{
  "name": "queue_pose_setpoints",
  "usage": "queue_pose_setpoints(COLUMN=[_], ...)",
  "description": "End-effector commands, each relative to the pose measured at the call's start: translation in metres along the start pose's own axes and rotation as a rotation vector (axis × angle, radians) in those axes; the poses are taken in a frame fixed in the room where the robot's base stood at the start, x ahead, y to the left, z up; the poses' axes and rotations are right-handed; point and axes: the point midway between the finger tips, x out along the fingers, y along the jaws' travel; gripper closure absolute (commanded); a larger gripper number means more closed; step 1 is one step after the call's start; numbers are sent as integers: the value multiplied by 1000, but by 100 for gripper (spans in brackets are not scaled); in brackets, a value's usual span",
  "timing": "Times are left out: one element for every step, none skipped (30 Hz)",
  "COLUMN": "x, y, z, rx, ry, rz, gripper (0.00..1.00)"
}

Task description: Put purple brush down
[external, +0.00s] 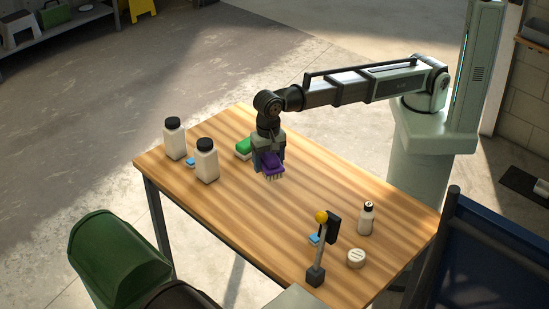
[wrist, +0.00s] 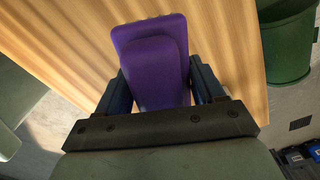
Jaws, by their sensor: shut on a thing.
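The purple brush (external: 270,162) is held in my gripper (external: 268,158), bristles pointing down, over the middle of the wooden table (external: 330,190). In the wrist view the purple brush (wrist: 152,62) fills the space between the two fingers of my gripper (wrist: 160,88), which are shut on its sides.
White bottles (external: 206,162) with black caps stand at the left with a small blue item (external: 190,161). A yellow-topped stand (external: 318,250), small bottle (external: 366,218) and round tin (external: 356,259) stand at the right. Table middle is clear.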

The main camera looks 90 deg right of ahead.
Motion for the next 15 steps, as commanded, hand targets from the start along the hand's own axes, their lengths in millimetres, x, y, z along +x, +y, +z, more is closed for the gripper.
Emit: queue_pose_setpoints(x=[10,14,19,22,27,32,35,37,40,42,44,47,49,51,55], y=[1,0,0,0,0,0,0,0,0,0,0,0,0,0,0], z=[-3,-3,-3,-3,-3,-4,-4,-4,-4,-4,-4,-4,-4,-4,-4], rx=[5,6,6,6,7,7,7,7,8,8,8,8,8,8,8], ry=[2,2,2,2,2,2,2,2,2,2,2,2,2,2,2], rz=[3,2,2,2,3,3,2,1,1,1,2,2,2,2,2], gripper=[65,65,65,65,65,65,65,65,65,65,65,65,65,65,65])
